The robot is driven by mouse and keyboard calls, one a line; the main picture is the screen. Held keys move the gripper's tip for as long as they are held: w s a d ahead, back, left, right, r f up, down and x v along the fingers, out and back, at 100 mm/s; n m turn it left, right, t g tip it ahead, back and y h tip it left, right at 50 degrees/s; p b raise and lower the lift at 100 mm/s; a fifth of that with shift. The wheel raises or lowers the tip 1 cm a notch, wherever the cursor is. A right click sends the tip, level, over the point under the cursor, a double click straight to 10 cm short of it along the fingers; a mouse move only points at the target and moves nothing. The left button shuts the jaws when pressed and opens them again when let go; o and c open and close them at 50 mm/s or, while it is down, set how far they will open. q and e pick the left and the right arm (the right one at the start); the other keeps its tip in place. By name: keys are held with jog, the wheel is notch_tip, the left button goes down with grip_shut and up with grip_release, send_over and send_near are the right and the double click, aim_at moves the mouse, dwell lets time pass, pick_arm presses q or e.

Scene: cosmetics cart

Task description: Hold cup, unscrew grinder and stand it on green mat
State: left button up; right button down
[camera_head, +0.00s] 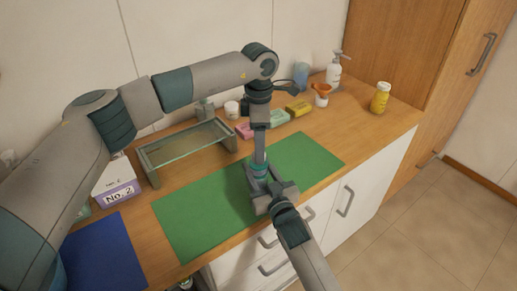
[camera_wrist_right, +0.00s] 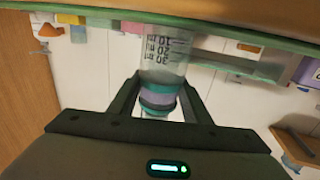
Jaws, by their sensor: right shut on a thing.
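In the right wrist view, a clear cup (camera_wrist_right: 165,60) with dark printed scale marks joins the grinder (camera_wrist_right: 160,98), a short piece with teal and lilac bands. The two are in line. My right gripper (camera_wrist_right: 160,88) has one finger on each side of the banded piece and is shut on it. In the head view this gripper (camera_head: 270,190) is over the right part of the green mat (camera_head: 185,217). My left arm reaches down from above to the same spot. I cannot make out its fingers or what they hold.
A glass-topped rack (camera_head: 185,142) and a No. 2 box (camera_head: 117,187) stand left of centre. A blue mat (camera_head: 103,255) lies front left. Small pink, green and yellow boxes, a pump bottle (camera_head: 334,70) and a yellow jar (camera_head: 380,98) line the back right. The mat's left part is bare.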

aim_at(259, 179)
pick_arm(q)
jog(key=shift+n, duration=1.1)
jog(key=shift+f, duration=4)
jog(key=c, duration=1.1)
jog(key=shift+o, duration=0.2)
jog(key=shift+n, duration=1.6)
jog(key=o, duration=1.2)
jog(key=shift+c, duration=0.2)
